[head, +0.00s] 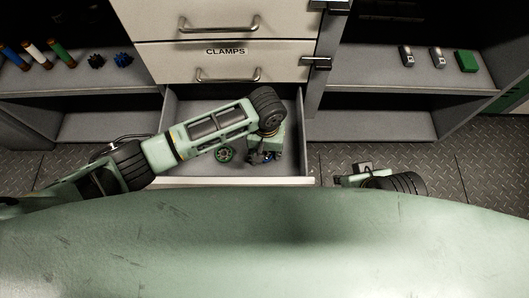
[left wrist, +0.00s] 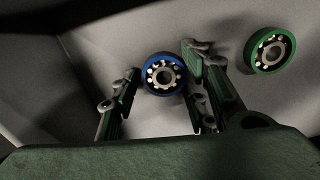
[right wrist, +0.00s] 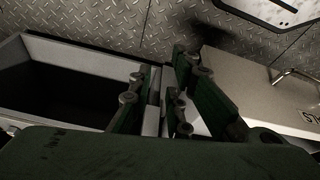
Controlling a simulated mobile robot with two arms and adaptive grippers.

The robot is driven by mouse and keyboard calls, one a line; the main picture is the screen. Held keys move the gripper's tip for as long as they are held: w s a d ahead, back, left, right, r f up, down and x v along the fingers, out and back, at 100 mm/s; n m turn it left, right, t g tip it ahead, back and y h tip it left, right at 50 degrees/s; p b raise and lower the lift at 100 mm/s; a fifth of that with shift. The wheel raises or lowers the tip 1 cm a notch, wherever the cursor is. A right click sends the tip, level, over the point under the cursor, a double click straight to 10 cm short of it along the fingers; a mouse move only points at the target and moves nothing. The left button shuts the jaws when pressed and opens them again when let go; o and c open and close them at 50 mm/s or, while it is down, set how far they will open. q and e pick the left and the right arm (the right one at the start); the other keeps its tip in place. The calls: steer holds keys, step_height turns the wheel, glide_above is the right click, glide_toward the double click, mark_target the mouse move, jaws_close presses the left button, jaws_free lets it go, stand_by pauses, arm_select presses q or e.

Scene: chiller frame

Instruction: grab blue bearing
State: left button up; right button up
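The blue bearing (left wrist: 153,74) lies on the drawer floor and shows between the two fingers of my left gripper in the left wrist view. My left gripper (left wrist: 160,68) is open, one finger on each side of the bearing; I see no clear contact. In the head view my left gripper (head: 266,158) points down into the open drawer and hides most of the blue bearing. My right gripper (right wrist: 157,78) is open, with fingers apart; it also shows in the head view (head: 362,172), right of the drawer.
A green bearing (left wrist: 257,50) lies in the same drawer, right of the blue one in the left wrist view. The open drawer (head: 190,181) has walls around my left gripper. Shut drawers, one labelled CLAMPS (head: 226,60), stand above. Shelves on both sides hold small items.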

arm_select(q)
steer(key=c, duration=0.8)
steer(key=shift+r, duration=0.1)
